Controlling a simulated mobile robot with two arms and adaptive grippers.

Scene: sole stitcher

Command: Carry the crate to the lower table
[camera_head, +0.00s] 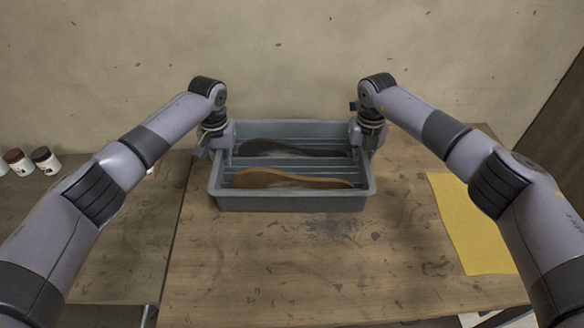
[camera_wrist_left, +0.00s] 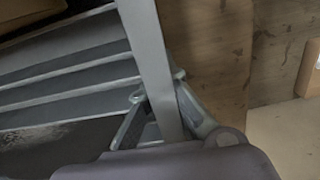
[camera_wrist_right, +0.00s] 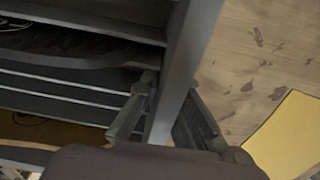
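A grey crate (camera_head: 292,203) is over the wooden table (camera_head: 300,265), in the middle of the head view. Inside lie a brown sole (camera_head: 290,180) in front and a dark sole (camera_head: 290,147) behind it. My left gripper (camera_head: 226,150) is at the crate's left wall; in the left wrist view its fingers (camera_wrist_left: 160,88) are closed on both sides of that wall. My right gripper (camera_head: 358,148) is at the right wall; in the right wrist view its fingers (camera_wrist_right: 172,85) pinch that wall. I cannot tell whether the crate's underside touches the table.
A second wooden surface (camera_head: 120,250) adjoins on the left, past a seam, and looks lower. Small jars (camera_head: 45,160) stand at its far left. A yellow sheet (camera_head: 470,225) lies to the right of the crate. A wall (camera_head: 290,60) is close behind. The tabletop in front is clear.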

